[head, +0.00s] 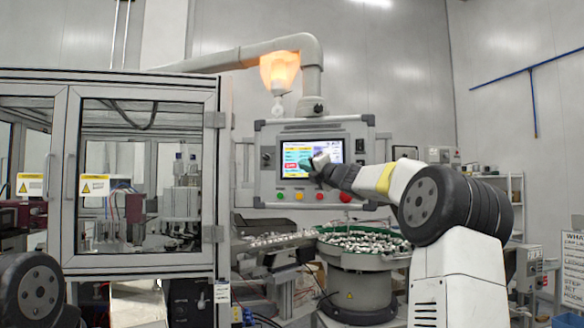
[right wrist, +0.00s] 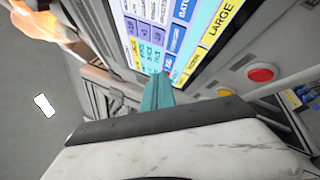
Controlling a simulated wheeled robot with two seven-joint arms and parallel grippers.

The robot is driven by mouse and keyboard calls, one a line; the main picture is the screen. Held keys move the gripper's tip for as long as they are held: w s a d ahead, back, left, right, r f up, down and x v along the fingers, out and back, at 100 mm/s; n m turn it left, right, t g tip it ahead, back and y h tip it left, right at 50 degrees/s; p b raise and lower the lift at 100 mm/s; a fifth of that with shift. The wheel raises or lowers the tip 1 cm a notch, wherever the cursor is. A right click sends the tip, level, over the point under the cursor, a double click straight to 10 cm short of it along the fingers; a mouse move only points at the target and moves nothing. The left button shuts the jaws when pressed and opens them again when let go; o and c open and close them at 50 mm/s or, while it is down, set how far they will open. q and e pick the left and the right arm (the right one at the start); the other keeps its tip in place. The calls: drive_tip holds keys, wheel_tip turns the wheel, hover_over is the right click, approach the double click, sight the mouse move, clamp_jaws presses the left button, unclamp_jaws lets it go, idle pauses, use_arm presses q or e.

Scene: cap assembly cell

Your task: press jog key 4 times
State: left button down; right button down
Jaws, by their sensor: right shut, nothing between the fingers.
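A control panel (head: 268,178) hangs on a grey arm, with a lit touch screen (head: 295,148) showing coloured key fields. The screen also shows close up in the right wrist view (right wrist: 190,28), with blue, yellow and purple keys. My right gripper (head: 306,163) has its teal fingertips at the screen's lower middle. In the right wrist view its shut, empty fingers (right wrist: 158,86) point at the screen's edge area among the keys. I cannot tell whether the tip touches the glass. The key under the tip is hidden, and I cannot read which one is the jog key. My left gripper is not in view.
Coloured buttons, including a red one (head: 345,197), sit below the screen. A bowl feeder (head: 358,262) with small caps stands under the panel. A glazed machine enclosure (head: 140,266) fills the left. An orange lamp (head: 279,70) hangs above.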

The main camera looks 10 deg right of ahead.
drive_tip(key=shift+w, duration=0.1)
drive_tip(key=shift+w+d, duration=0.2)
drive_tip(key=shift+w, duration=0.05)
drive_tip(key=shift+w+d, duration=0.1)
drive_tip(key=shift+w, duration=0.15)
idle(0.6)
drive_tip(key=shift+s, duration=0.1)
drive_tip(key=shift+s+a, duration=0.3)
drive_tip(key=shift+s, duration=0.25)
drive_tip(key=s, duration=0.1)
drive_tip(key=s+a, duration=0.1)
drive_tip(key=s, duration=0.1)
drive_tip(key=s+a, duration=0.1)
drive_tip(key=shift+s, duration=0.25)
idle(0.3)
drive_tip(key=shift+a, duration=0.1)
idle(4.4)
